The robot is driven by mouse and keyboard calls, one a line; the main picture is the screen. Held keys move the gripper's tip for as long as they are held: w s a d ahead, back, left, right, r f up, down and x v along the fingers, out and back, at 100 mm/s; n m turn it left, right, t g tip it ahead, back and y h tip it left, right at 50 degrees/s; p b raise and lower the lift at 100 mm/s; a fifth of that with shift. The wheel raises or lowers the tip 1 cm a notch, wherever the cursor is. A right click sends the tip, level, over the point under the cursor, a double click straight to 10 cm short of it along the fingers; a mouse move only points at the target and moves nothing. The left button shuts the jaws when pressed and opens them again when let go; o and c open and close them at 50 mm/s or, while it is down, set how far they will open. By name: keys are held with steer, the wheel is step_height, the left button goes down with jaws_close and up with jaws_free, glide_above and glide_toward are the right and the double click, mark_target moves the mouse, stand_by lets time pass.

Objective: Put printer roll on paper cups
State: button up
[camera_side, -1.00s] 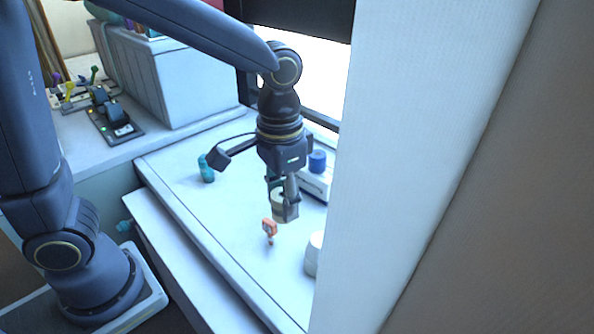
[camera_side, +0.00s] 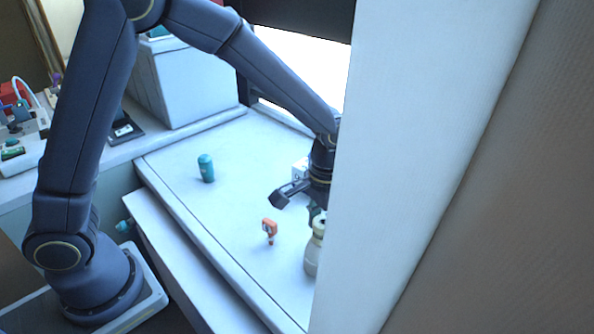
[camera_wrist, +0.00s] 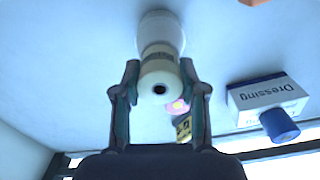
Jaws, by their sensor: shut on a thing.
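My gripper (camera_wrist: 160,88) is shut on the printer roll (camera_wrist: 161,72), a short cream cylinder with a dark hole in its end and a dark label. The roll (camera_side: 319,229) also shows in the side view, at the edge of the white panel. The white paper cups (camera_wrist: 160,27) stand directly behind the roll in the wrist view. In the side view the cups (camera_side: 311,262) are right under the roll, partly hidden by the panel. The roll overlaps the top of the cups in both views; I cannot tell whether they touch.
A white dressing box (camera_wrist: 265,95) with a blue-capped item (camera_wrist: 279,125) beside it is at the right in the wrist view. A teal bottle (camera_side: 206,168) and an orange tool (camera_side: 269,228) stand on the white surface. The white panel (camera_side: 420,150) blocks the side view's right.

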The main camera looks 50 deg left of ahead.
mark_target(323, 222)
steer(key=shift+f, duration=0.1)
steer(key=o, duration=1.1)
steer(key=shift+o, duration=0.2)
step_height(323, 222, up, 12)
steer(key=s+a+r+n+t, duration=0.1)
steer(key=s+a+r+t, duration=0.2)
steer(key=s+a+r, duration=0.6)
steer(key=s+a+f+n+t, duration=0.1)
steer(key=s+a+f+t, duration=0.1)
steer(key=s+a, duration=0.4)
steer(key=shift+s+f+n+t, duration=0.3)
steer(key=shift+s+f, duration=0.3)
steer(key=shift+s, duration=0.35)
